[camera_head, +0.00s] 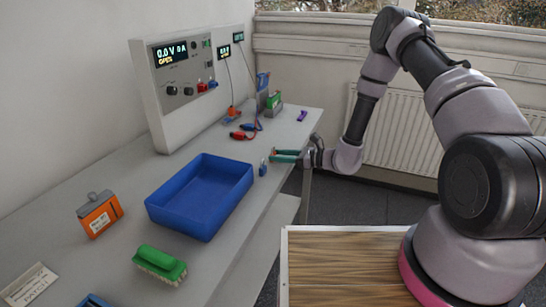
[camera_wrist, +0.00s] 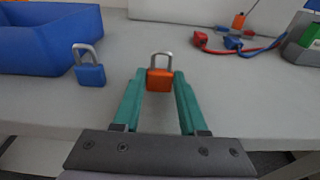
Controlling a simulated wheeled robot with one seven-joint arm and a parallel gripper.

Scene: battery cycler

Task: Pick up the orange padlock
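The orange padlock (camera_wrist: 159,79) stands upright on the grey bench with its silver shackle up, in the middle of the wrist view. My gripper (camera_wrist: 160,76) has its two green fingers apart, with the padlock framed between their tips. I cannot tell whether either finger touches it. In the head view my gripper (camera_head: 284,156) reaches low over the bench's right edge, and I cannot make out the orange padlock there. A blue padlock (camera_wrist: 89,69) stands to the left of the fingers; in the head view it (camera_head: 262,167) is close to my gripper.
A blue bin (camera_head: 199,196) stands left of the blue padlock. Red and blue leads (camera_head: 242,132) lie farther back, near the cycler panel (camera_head: 178,83). The bench edge lies under my gripper.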

